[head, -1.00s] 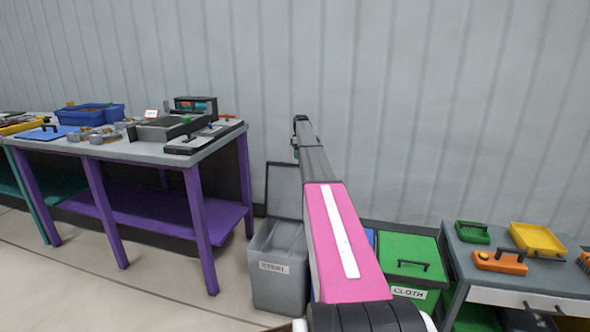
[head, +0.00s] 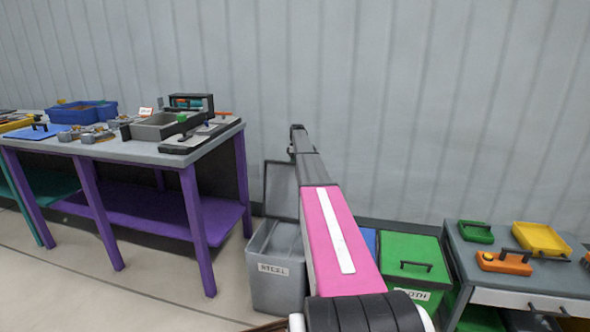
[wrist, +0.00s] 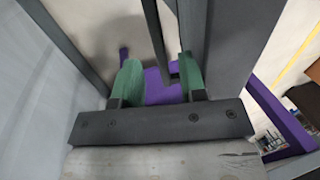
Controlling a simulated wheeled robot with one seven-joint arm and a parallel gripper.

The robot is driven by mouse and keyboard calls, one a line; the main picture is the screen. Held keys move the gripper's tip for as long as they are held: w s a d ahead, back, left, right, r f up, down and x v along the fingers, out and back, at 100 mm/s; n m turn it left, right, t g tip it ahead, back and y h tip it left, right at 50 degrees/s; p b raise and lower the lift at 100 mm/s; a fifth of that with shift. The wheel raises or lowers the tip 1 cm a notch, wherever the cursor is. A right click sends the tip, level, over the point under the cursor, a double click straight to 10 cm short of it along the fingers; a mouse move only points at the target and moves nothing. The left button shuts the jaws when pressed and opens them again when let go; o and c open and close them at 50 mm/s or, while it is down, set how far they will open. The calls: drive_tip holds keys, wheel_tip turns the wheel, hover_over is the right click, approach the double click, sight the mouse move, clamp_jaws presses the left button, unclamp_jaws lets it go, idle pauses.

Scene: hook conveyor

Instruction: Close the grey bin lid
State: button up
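The grey bin (head: 277,285) stands on the floor between the purple table and my arm. Its grey, dark-framed lid (head: 280,190) stands upright and open at the back, near the wall; my arm hides its right side. My gripper (head: 292,150) is above and beside the lid's top edge in the head view, small and partly hidden. In the wrist view its two green fingers (wrist: 158,80) are spread apart, with nothing visibly clamped. A dark bar (wrist: 155,40) shows just beyond and between them; whether they touch it I cannot tell.
The purple-legged table (head: 130,150) with trays stands left. A green-lidded bin (head: 415,262) and a blue one (head: 369,240) stand right of my arm, then a grey workbench (head: 500,270). The ribbed wall (head: 430,100) is close behind. Floor is clear at front left.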

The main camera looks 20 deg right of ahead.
drive_tip(key=shift+x, duration=1.25)
clamp_jaws()
